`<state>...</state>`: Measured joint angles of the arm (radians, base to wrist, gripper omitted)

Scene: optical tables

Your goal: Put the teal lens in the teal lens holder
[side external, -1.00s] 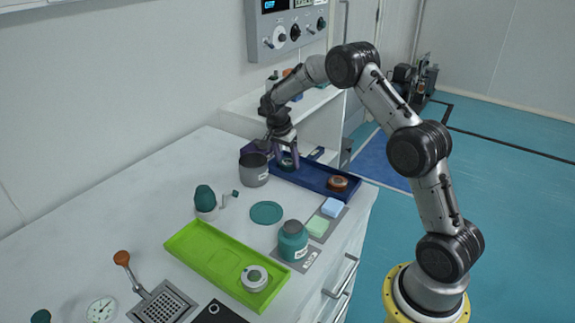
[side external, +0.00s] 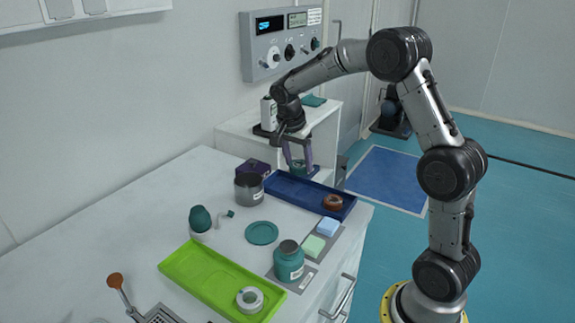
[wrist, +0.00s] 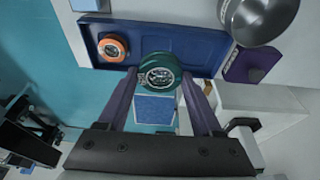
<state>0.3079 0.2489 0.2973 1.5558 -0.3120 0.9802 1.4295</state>
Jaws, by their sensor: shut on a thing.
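My gripper (side external: 299,168) is shut on the teal lens (wrist: 159,73), a round piece with a teal rim and a clear-grey centre. In the wrist view the lens sits between both fingertips. The side view shows it as a small teal shape (side external: 298,167), partly hidden by the fingers, above the far edge of the blue tray (side external: 292,193). I cannot tell for sure which piece is the teal lens holder. A ring-shaped grey-white piece (side external: 249,299) lies in the lime tray (side external: 205,279).
An orange-rimmed lens (side external: 333,202) lies in the blue tray. A steel pot (side external: 249,188) and purple box (side external: 252,167) stand beside it. A teal jar (side external: 289,264), teal disc (side external: 262,233) and teal egg-shaped piece (side external: 200,218) stand nearer. The left rear table is clear.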

